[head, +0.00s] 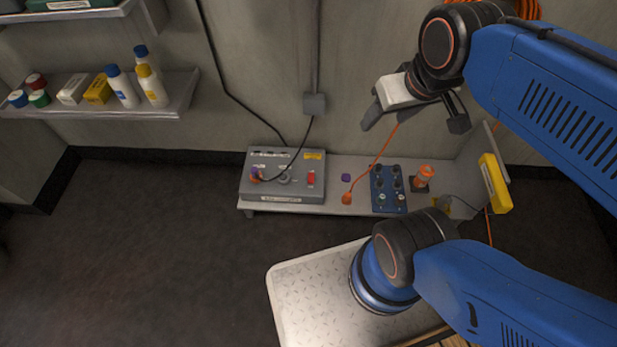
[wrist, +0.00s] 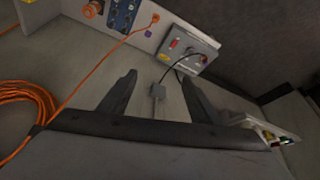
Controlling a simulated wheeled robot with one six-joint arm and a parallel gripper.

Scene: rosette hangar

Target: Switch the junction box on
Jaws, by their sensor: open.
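The junction box (head: 284,176) is a grey box with labels on a low shelf against the wall. It has a purple and orange plug (head: 256,175) at its left, a round dial in the middle and a red switch (head: 311,179) at its right. The switch's position is too small to tell. The box also shows upside down at the top of the wrist view (wrist: 187,49). My gripper (head: 415,124) is open and empty, raised to the right of the box and above the shelf. Its two fingers also show in the wrist view (wrist: 158,88).
A blue control panel (head: 388,189), an orange plug (head: 347,198), a purple cap (head: 346,177) and an orange beacon (head: 424,176) are right of the box. A black cable (head: 304,136) hangs over the box. A wall shelf (head: 180,100) with bottles is at left.

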